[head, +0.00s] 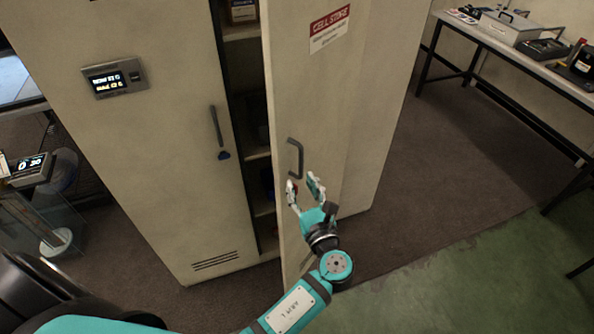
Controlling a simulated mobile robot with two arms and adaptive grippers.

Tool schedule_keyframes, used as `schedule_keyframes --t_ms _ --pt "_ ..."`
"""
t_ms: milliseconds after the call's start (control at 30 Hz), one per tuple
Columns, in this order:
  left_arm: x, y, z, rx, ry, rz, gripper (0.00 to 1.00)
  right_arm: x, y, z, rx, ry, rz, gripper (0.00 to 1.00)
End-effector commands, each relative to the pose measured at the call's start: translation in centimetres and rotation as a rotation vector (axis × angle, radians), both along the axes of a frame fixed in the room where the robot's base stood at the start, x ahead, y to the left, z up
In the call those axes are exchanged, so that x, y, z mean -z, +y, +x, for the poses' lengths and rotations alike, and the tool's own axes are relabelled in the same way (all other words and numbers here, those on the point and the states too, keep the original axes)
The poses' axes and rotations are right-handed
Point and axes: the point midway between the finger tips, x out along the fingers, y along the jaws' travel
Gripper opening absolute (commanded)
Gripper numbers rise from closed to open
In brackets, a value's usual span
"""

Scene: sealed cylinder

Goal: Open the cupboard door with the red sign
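The tall cream cupboard has a right door (325,110) with a red sign (329,24) reading "CELL STORE". This door stands ajar, and shelves show in the dark gap to its left. Its dark handle (297,158) is a vertical bar on the door face. My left gripper (304,187) is just below the handle, in front of the door. Its fingers are spread apart with nothing between them. It looks clear of the handle, though I cannot tell the exact distance. My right gripper is not in view.
The cupboard's left door (180,150) is shut and has a display panel (115,78) and a handle (217,128). A bench (520,52) with boxes stands at the upper right. Open floor (450,200) lies right of the cupboard. A glass-sided item (50,215) is at the left.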

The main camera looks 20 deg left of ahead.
Motion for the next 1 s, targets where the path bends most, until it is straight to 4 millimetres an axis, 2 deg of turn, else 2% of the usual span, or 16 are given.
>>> schedule_keyframes --t_ms 200,500,567,633,667,767,800,867,900,1000 --pt "0.0 -1.3 -1.8 -0.001 0.000 -0.001 0.35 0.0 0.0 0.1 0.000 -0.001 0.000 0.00" --pt "0.0 -1.5 -2.0 -0.001 -0.001 -0.001 0.35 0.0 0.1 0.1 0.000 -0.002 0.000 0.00" --pt "0.2 -1.5 -2.0 0.000 0.002 -0.004 0.28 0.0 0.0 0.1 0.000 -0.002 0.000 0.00" --pt "1.6 -1.5 -1.9 0.013 0.015 -0.030 0.18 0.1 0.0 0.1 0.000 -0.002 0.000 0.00" --pt "2.8 -1.6 -1.9 0.022 0.027 -0.055 0.14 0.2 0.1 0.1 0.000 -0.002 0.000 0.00" --pt "9.6 -1.8 -2.2 0.066 0.089 -0.211 0.01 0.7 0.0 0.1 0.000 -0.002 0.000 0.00" --pt "13.4 -1.9 -2.8 0.076 0.123 -0.308 0.00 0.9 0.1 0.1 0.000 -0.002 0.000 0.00" --pt "19.7 -2.0 -4.4 0.070 0.175 -0.485 0.00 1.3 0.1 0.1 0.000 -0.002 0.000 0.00" --pt "23.8 -2.1 -6.0 0.049 0.206 -0.610 0.00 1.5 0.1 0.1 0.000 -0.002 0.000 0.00" --pt "32.0 -2.0 -10.3 -0.053 0.250 -0.892 0.00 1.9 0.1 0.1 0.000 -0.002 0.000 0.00"
